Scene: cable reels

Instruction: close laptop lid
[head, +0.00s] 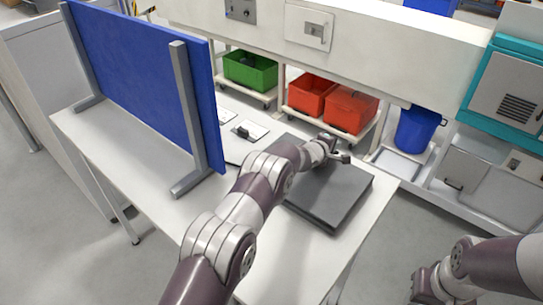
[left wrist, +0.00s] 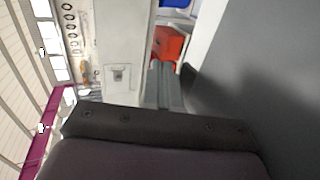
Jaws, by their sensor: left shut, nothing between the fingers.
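The laptop is a dark grey flat slab (head: 335,197) on the white table, near its right end. Its top looks flat and low, but my arm crosses it, and I cannot tell if the lid is fully down. My left gripper (head: 343,157) is shut and empty, at the far edge of the slab, close above or touching it. In the left wrist view a broad grey surface (left wrist: 275,75), likely the laptop, fills the right side.
A blue panel (head: 140,80) on grey feet stands on the left of the white table (head: 120,150). A small dark item on a white plate (head: 250,131) lies behind my arm. Green (head: 250,70) and red bins (head: 350,108) stand beyond the table.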

